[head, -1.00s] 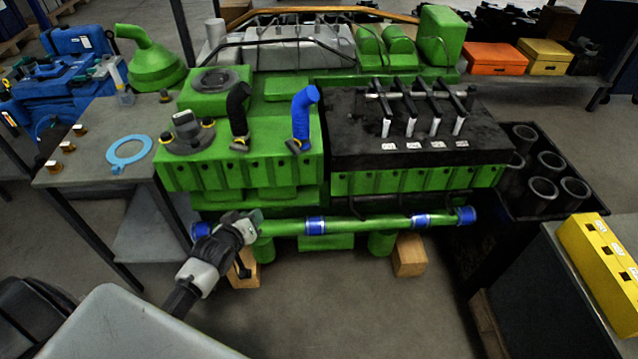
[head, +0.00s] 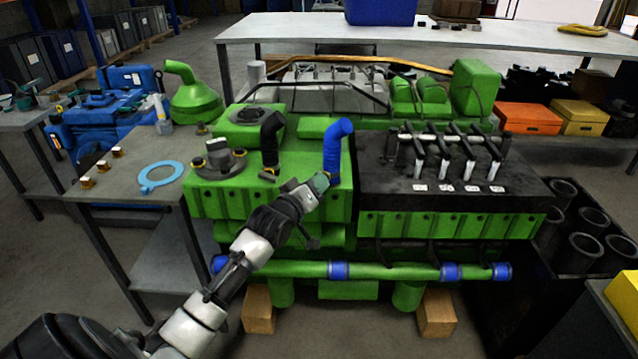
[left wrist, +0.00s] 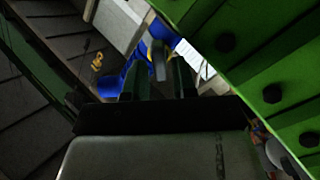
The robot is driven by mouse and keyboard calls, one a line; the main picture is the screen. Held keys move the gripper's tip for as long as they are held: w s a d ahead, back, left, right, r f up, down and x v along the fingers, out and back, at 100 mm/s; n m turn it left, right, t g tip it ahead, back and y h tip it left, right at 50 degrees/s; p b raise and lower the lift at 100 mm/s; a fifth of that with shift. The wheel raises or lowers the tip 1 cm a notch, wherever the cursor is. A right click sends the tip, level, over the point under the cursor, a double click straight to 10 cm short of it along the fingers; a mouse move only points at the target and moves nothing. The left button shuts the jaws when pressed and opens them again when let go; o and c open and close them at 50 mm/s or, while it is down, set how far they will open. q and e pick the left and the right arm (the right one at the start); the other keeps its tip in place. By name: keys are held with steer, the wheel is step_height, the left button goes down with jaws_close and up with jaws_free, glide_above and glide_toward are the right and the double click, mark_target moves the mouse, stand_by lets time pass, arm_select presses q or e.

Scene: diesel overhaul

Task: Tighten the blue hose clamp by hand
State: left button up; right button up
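The blue hose (head: 337,148) stands bent on the green engine, beside the black hose (head: 271,140). My left gripper (head: 319,183) is at the foot of the blue hose and hides most of the clamp there. In the left wrist view its two dark fingers (left wrist: 159,80) are apart, one on each side. A small grey tab (left wrist: 158,62), which looks like part of the blue hose clamp, shows between or just beyond the fingertips, with blue and yellow parts near it. Contact cannot be told. My right gripper is not in view.
The green engine block (head: 213,198) and black head cover (head: 450,205) fill the middle. A green pipe with blue bands (head: 390,271) runs along the front. A side table (head: 140,205) at left holds a light blue ring (head: 160,178). Black cylinders (head: 585,248) stand at right.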

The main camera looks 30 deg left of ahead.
arm_select(q)
steer(key=shift+w, duration=0.8)
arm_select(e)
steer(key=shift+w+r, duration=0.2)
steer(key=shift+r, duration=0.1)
arm_select(q)
steer(key=shift+c, duration=0.4)
jaws_close()
steer(key=m+p, duration=0.6)
steer(key=m, duration=0.2)
steer(key=shift+d, duration=0.1)
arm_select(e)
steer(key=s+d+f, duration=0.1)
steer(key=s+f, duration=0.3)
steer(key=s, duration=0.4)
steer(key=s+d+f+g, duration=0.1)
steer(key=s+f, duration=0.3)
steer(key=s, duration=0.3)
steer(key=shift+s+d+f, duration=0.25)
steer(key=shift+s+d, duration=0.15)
